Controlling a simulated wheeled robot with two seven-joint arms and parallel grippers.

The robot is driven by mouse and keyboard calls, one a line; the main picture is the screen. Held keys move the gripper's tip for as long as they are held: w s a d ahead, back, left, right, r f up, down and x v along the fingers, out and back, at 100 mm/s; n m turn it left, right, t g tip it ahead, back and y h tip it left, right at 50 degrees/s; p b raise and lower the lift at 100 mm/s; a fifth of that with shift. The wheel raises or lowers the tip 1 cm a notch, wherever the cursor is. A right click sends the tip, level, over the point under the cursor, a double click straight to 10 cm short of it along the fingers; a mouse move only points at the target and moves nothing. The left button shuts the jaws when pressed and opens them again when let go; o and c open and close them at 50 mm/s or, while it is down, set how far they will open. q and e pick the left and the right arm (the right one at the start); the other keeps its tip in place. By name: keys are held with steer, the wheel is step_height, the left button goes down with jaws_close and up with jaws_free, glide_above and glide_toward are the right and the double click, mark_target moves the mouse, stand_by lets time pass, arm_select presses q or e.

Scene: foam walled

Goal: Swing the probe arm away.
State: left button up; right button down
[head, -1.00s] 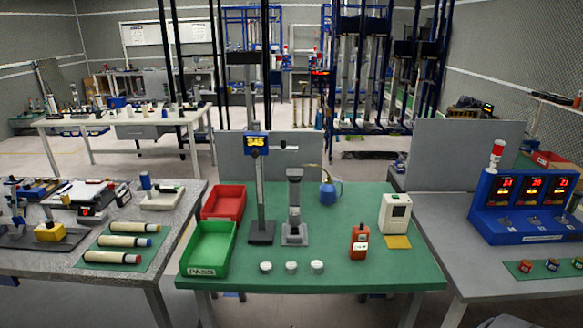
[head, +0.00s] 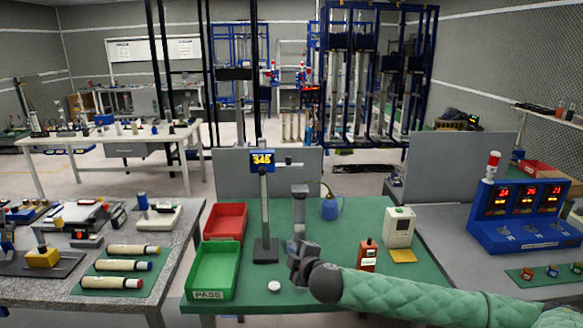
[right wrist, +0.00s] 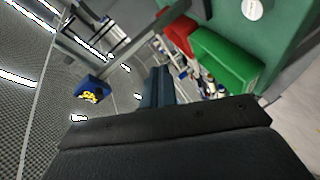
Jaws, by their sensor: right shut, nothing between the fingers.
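The stand with a blue digital display (head: 262,161) rises on a thin pole (head: 264,215) from a dark base on the green table. Its short probe arm (head: 289,164) points right from the display, above the grey fixture (head: 299,205). My right gripper (head: 298,252) is shut and empty. In the head view it is in front of the fixture's lower part and hides it, well below the probe arm. The right wrist view shows its dark fingers (right wrist: 161,88) and the blue display (right wrist: 91,88) to their left. My left gripper is not in view.
A red tray (head: 225,221) and a green tray (head: 203,270) stand left of the stand. A white disc (head: 274,286) lies in front. An orange device (head: 368,256), a white box (head: 399,228) and a blue jug (head: 330,208) stand on the right side of the green table (head: 362,215).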

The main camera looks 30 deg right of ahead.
mark_target(291, 164)
steer(key=w+d+r+n+t+y, duration=0.1)
steer(key=w+d+r+n+t, duration=0.2)
steer(key=r, duration=0.6)
steer(key=w+d+r+n+y, duration=0.1)
steer(key=w+d+r+n, duration=0.2)
steer(key=d+r, duration=0.45)
steer(key=w+p, duration=0.2)
steer(key=w, duration=0.2)
steer(key=w+r+p, duration=0.1)
steer(key=w+p, duration=0.2)
steer(key=w, duration=0.1)
steer(key=w+d+p, duration=0.1)
steer(key=w+p, duration=0.2)
steer(key=w, duration=0.1)
steer(key=shift+r, duration=0.3)
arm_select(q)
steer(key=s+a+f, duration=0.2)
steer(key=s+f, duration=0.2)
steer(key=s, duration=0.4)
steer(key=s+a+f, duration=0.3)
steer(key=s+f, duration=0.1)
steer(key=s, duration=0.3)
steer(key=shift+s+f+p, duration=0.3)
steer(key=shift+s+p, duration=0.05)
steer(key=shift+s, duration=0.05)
arm_select(e)
steer(key=shift+w+d+f, duration=0.1)
steer(key=shift+w+d, duration=0.1)
